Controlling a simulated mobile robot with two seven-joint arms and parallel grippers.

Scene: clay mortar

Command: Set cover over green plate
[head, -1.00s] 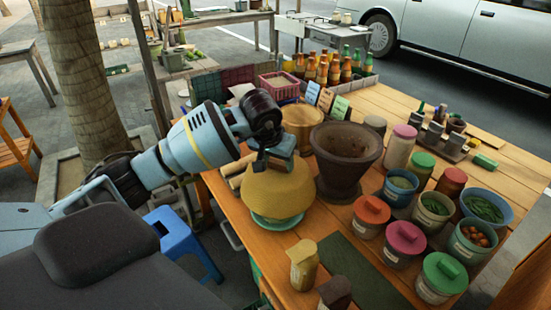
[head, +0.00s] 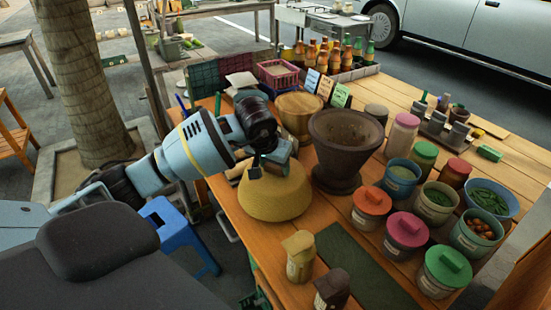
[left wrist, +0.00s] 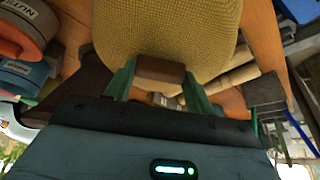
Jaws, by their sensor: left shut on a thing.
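The cover (head: 275,197) is a yellow woven dome at the left edge of the wooden table, roughly upright. Its rim is at or close to the tabletop; I cannot tell if it touches. My left gripper (head: 269,168) is above it, shut on its brown handle. In the left wrist view the handle (left wrist: 160,70) sits between the green fingers, with the woven cover (left wrist: 165,30) beyond. The green plate is not visible now; the cover hides the spot where it showed. My right gripper is not in view.
A dark clay mortar (head: 345,145) stands just right of the cover, and a wooden bowl (head: 298,112) behind. A yellow jar (head: 299,257) stands in front. Several lidded tubs, such as the orange-lidded one (head: 371,203), fill the right. A green mat (head: 355,270) lies bare at the front.

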